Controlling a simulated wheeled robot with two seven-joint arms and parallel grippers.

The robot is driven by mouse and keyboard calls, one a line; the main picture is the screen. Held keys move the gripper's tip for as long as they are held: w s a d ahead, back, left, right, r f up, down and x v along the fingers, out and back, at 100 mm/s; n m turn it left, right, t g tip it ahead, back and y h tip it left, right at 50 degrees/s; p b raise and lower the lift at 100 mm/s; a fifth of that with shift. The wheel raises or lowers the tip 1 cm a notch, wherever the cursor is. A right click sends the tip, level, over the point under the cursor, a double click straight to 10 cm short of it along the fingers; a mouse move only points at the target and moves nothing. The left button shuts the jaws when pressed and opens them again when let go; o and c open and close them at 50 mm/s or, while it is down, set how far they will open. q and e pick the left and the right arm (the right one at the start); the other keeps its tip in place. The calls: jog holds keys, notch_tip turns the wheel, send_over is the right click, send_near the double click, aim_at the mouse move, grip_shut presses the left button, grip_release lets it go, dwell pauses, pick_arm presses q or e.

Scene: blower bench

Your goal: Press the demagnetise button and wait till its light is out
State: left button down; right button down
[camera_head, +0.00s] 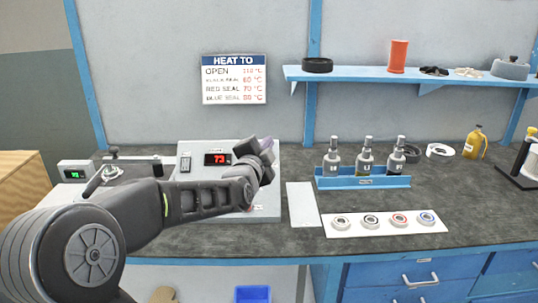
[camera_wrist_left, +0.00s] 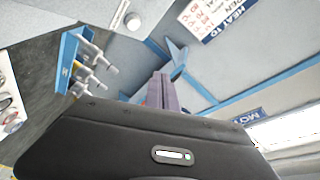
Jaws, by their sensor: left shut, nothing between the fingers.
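My left arm reaches across the pale bench unit from the left. My left gripper (camera_head: 267,147) is up over the unit's right side, and its fingers are shut and empty. The fingers also show closed together in the left wrist view (camera_wrist_left: 163,90). My right gripper is not in view.
A blue rack (camera_head: 365,182) with three bottles and a white strip (camera_head: 385,232) with several ringed discs stand to the right. A small meter (camera_head: 73,173) with a green display is at the left. A wall sign (camera_head: 234,79) lists temperatures. A blue shelf (camera_head: 420,78) hangs above.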

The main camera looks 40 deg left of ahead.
pick_arm(q)
jog(key=shift+f, duration=0.1)
jog(key=w+a+f+b, duration=0.1)
jog(key=f, duration=0.1)
jog(key=w+a+f+b, duration=0.1)
jog(key=b, duration=0.1)
jog(key=w+a+f+b, duration=0.1)
jog(key=w+f+b, duration=0.1)
jog(key=shift+w+a+f, duration=0.1)
jog(key=shift+f, duration=0.2)
jog(key=shift+w+a+f+b, duration=0.3)
jog(key=shift+w+b, duration=0.1)
jog(key=shift+b, duration=0.25)
dwell(1.4)
jog(key=shift+w+a+f+b, duration=0.15)
jog(key=shift+w+f+b, duration=0.15)
jog(key=shift+b, duration=0.15)
jog(key=shift+w+a+f+b, duration=0.15)
jog(key=shift+f+b, duration=0.15)
jog(key=shift+b, duration=0.05)
dwell(0.6)
jog(key=shift+r, duration=0.15)
jog(key=shift+s+d+r, duration=0.3)
jog(key=shift+s+r, duration=0.15)
